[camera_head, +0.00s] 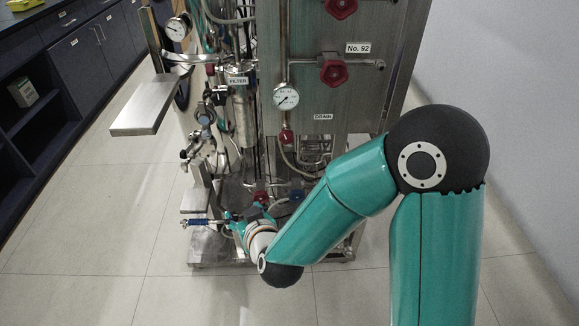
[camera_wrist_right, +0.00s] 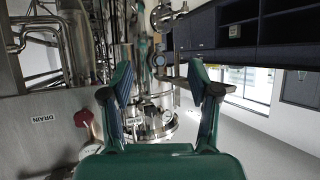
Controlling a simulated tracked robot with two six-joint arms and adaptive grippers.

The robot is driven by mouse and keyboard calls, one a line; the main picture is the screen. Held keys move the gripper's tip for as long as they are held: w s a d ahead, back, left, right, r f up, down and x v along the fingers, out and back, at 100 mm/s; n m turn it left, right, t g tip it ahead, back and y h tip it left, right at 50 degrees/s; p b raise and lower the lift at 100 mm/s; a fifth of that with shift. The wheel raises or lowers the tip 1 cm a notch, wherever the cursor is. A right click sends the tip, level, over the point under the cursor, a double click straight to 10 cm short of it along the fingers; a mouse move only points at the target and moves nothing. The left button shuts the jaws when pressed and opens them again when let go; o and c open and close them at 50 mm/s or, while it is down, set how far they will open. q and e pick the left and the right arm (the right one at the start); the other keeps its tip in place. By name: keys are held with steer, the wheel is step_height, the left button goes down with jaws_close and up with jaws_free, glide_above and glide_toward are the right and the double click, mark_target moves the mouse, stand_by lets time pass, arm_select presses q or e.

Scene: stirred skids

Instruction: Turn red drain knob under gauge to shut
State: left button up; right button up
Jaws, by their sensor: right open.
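The small red drain knob (camera_head: 286,137) sits just below a round white gauge (camera_head: 286,96) on the steel skid, left of the DRAIN label (camera_head: 323,117). In the right wrist view the scene looks upside down, with the red knob (camera_wrist_right: 83,118) at lower left beside the DRAIN label (camera_wrist_right: 41,118). My right gripper (camera_head: 240,226) is low in front of the skid, below and left of the knob, partly hidden by its own wrist. Its fingers (camera_wrist_right: 162,80) are spread wide and empty, apart from the knob. My left gripper is not in view.
Larger red knobs (camera_head: 333,72) sit higher on the panel. A steel shelf (camera_head: 150,106) juts out at left. Pipes and a blue-handled valve (camera_head: 195,222) crowd the area by the right gripper. Dark cabinets (camera_head: 70,55) stand at left; the floor (camera_head: 100,225) between is clear.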

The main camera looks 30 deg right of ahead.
steer(key=s+d+r+m+t+h+b, duration=0.1)
steer(key=d+r+t+h+b, duration=0.2)
steer(key=d+r+b, duration=0.15)
arm_select(q)
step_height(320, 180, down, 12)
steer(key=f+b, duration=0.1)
steer(key=b, duration=0.4)
arm_select(e)
steer(key=m+h+p, duration=0.3)
steer(key=h+p, duration=0.2)
steer(key=p, duration=0.5)
glide_toward(287, 139)
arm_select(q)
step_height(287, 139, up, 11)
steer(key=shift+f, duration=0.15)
arm_select(e)
steer(key=x, duration=1)
